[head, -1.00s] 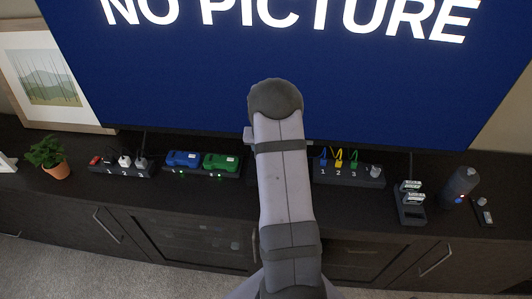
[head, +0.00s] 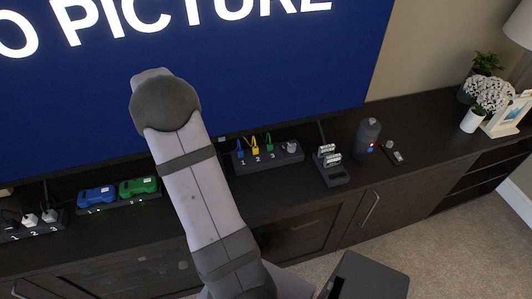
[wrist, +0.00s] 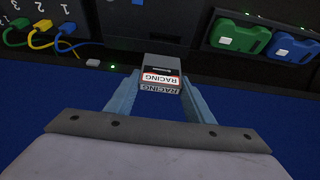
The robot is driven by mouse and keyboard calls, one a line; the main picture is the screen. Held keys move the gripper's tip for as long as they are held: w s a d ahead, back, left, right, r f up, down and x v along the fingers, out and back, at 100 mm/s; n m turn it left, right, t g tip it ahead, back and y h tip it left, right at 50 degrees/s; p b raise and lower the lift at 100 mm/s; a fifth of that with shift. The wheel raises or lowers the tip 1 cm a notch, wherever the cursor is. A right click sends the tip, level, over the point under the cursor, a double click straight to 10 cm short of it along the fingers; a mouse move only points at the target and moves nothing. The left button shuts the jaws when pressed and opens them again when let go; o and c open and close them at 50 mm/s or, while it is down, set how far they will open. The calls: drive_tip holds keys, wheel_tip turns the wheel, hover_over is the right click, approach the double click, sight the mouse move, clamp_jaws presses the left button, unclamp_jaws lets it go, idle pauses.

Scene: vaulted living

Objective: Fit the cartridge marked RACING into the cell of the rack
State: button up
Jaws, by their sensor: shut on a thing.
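The cartridge marked RACING (wrist: 161,80) is dark with a white and red label. In the wrist view my gripper (wrist: 160,86) is shut on it, one blue-grey finger on each side. The head view hides my gripper and this cartridge behind my arm. The rack (head: 335,180) is a small dark block on the cabinet, right of my arm in the head view. Two light-labelled cartridges (head: 329,154) stand in its rear part, and a dark empty-looking cell (head: 338,172) shows at its front. The rack is not seen in the wrist view.
Left of the rack is a numbered strip (head: 268,159) with coloured cables. Right of it stand a dark bottle-like cylinder (head: 368,142) and a small device (head: 394,152). Blue and green packs (head: 139,187) sit on a dock at left. The large screen (head: 270,80) rises behind.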

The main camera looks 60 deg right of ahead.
drive_tip(key=s+d+f+m+g+h+b, duration=0.1)
drive_tip(key=s+d+m, duration=0.3)
drive_tip(key=s+d, duration=0.75)
drive_tip(key=s+d+f+m+g, duration=0.1)
drive_tip(key=s+d+m, duration=0.2)
drive_tip(key=s+d, duration=0.85)
drive_tip(key=s+d+m+g+b, duration=0.1)
drive_tip(key=s+m+g, duration=0.35)
drive_tip(key=s, duration=2.75)
drive_tip(key=r+n+t+y, duration=0.1)
drive_tip(key=n+t, duration=0.6)
drive_tip(key=n, duration=0.5)
hover_over(335, 171)
drive_tip(key=s+a, duration=0.1)
drive_tip(key=shift+s+a+m+g, duration=0.15)
drive_tip(key=shift+m+g, duration=0.1)
drive_tip(key=shift+f+p, duration=0.85)
drive_tip(key=shift+f, duration=4.15)
drive_tip(key=shift+f, duration=0.1)
